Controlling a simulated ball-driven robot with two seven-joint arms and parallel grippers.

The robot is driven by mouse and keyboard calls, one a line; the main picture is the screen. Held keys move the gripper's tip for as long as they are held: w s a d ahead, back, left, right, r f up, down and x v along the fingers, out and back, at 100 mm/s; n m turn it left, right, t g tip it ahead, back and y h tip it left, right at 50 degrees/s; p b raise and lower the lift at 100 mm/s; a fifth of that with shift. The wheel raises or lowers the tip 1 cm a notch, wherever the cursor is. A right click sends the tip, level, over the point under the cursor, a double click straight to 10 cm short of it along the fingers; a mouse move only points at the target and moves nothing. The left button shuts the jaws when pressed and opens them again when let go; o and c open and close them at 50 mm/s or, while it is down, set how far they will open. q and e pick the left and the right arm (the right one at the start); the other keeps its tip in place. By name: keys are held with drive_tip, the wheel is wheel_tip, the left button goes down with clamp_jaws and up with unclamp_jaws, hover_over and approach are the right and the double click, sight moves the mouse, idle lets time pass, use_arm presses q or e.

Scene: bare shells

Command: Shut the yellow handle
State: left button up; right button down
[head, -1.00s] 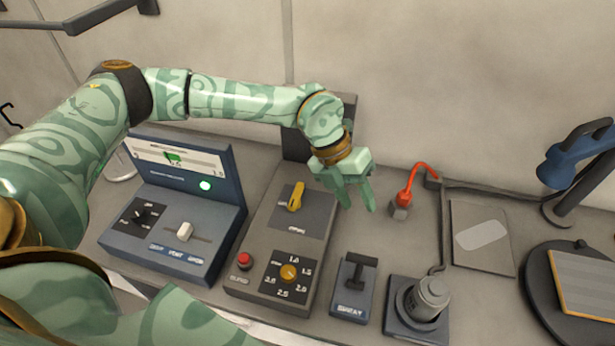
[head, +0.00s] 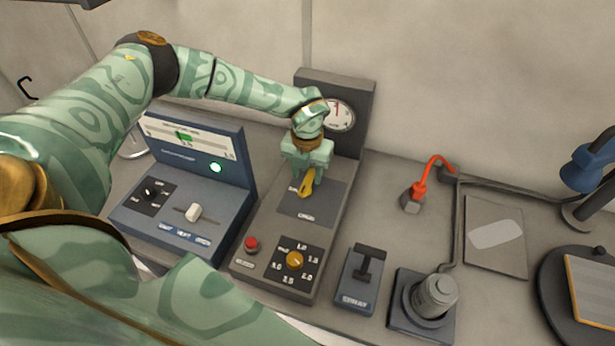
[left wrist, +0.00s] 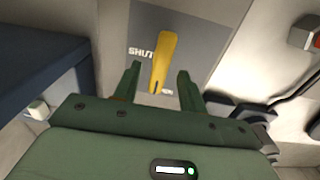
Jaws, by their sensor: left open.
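The yellow handle (head: 308,184) is on the dark plate of the grey panel, below the round gauge. In the left wrist view the yellow handle (left wrist: 164,58) points up the picture beside the word SHUT, with another word partly hidden at its lower end. My left gripper (head: 304,178) is at the handle in the head view, covering part of its upper side. In the left wrist view my left gripper (left wrist: 158,80) is open, with the handle's lower part between its fingers and gaps on both sides. My right gripper is not in view.
The grey panel (head: 265,225) also carries a red button (head: 251,243) and a yellow knob (head: 295,260). A blue console (head: 190,150) stands to the left. A black lever (head: 366,265) and a metal cylinder (head: 436,293) stand to the right, with a red-cabled plug (head: 413,198) behind.

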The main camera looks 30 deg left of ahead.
use_arm(q)
drive_tip(key=shift+f, duration=1)
clamp_jaws()
